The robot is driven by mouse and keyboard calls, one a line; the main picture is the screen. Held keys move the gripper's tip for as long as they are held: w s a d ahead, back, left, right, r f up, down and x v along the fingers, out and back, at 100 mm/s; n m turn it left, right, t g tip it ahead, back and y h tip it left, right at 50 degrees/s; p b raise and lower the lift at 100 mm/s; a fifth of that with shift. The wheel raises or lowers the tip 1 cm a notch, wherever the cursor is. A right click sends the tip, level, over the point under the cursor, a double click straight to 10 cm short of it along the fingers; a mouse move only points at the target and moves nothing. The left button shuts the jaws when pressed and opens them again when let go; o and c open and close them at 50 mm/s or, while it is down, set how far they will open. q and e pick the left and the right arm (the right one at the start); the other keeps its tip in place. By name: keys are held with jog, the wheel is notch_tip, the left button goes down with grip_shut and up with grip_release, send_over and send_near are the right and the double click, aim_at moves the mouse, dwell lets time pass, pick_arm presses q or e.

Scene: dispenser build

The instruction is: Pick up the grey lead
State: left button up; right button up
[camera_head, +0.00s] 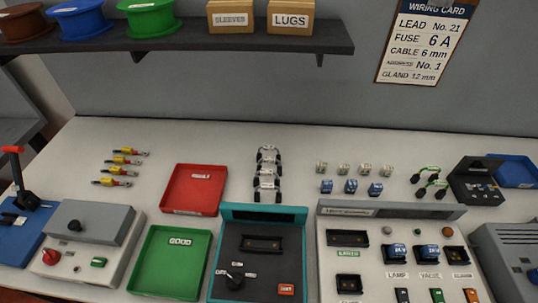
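Several dark, looped pieces with pale grey-white middles (267,170) lie in a column at the middle back of the bench; they may be grey leads, but they are too small to tell for sure. Green-and-black pieces (428,181) lie at the right. A wiring card (426,40) on the back wall reads lead No. 21, fuse 6 A, cable 6 mm, address No. 1, gland 12 mm. Neither of my grippers is in view, and nothing is seen held.
A red tray (193,212) and a green tray (149,285) stand left of a teal-edged test box (255,212). A grey panel (390,211) stands to its right. Yellow-and-red pieces (120,160) lie at left. A shelf (180,41) overhangs the back. The rear bench is partly clear.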

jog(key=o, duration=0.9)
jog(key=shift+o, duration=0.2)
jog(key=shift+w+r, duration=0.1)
